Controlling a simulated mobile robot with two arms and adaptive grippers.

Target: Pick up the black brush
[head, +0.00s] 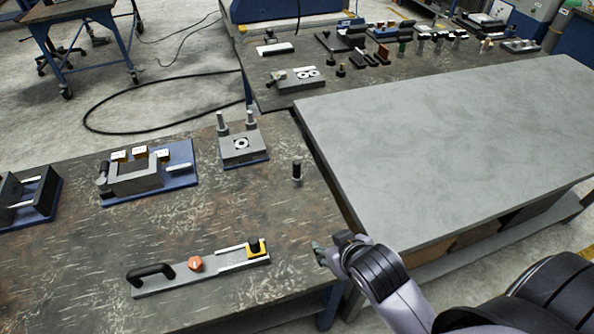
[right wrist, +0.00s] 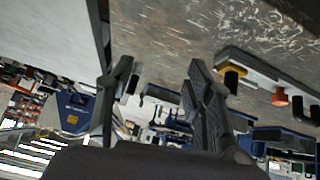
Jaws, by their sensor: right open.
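A small upright piece with a black top and a metal lower part (head: 297,172) stands alone near the right edge of the worn left table. It may be the black brush, but I cannot tell for sure. My right gripper (head: 325,254) is at that table's front right corner, nearer to me than the upright piece and apart from it. In the right wrist view its two fingers (right wrist: 160,85) are spread, with nothing held between them. My left gripper is out of view.
A grey plate with a black handle and orange knob (head: 195,264) lies left of my right gripper. Blue-based fixtures (head: 133,178) stand behind it. The pale grey table (head: 450,140) on the right is bare. The far bench holds many small tools (head: 383,54).

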